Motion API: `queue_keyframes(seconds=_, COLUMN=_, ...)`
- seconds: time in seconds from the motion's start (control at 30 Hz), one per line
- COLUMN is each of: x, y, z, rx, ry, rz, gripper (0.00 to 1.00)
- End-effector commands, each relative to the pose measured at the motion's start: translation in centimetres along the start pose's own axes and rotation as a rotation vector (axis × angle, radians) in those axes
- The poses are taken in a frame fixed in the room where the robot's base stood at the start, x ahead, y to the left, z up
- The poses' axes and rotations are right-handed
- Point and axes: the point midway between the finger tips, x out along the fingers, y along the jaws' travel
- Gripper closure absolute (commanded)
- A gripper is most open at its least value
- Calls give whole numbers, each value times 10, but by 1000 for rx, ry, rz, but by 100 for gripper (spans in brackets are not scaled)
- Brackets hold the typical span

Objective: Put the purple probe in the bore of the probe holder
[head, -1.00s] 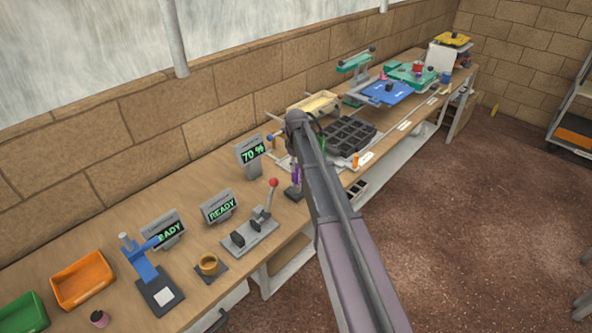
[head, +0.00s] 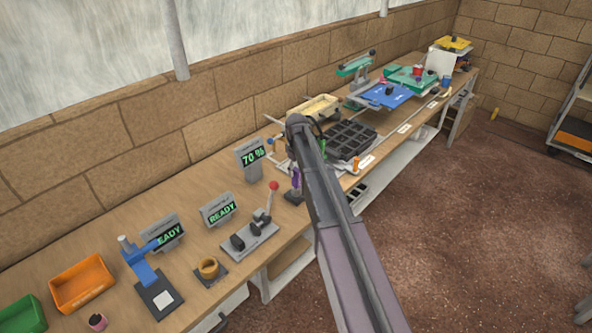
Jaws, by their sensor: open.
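A thin upright purple thing, likely the purple probe (head: 295,179), shows just left of my arm, beside the grey 70 % display. Below it is a small dark block (head: 293,196), possibly the probe holder. The purple thing appears over or in the block, but I cannot tell whether it sits in a bore. My arm covers the area to the right of both. My gripper is hidden behind my arm, so its fingers and their distance from the probe do not show.
The grey 70 % display (head: 250,158) stands behind the block. A red-knobbed lever press (head: 252,238) is at its front left. A black cell tray (head: 350,140) and a cream tray (head: 314,107) lie beyond my arm. Bare bench lies left of the display.

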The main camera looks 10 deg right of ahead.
Motion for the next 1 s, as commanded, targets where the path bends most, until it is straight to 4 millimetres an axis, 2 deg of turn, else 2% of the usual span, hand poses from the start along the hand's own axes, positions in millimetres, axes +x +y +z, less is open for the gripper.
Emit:
queue_keyframes(seconds=0.37, x=-9, y=0, z=0, rx=0, ry=0, rz=0, gripper=30)
queue_keyframes(seconds=1.0, x=-61, y=0, z=0, rx=0, ry=0, rz=0, gripper=30)
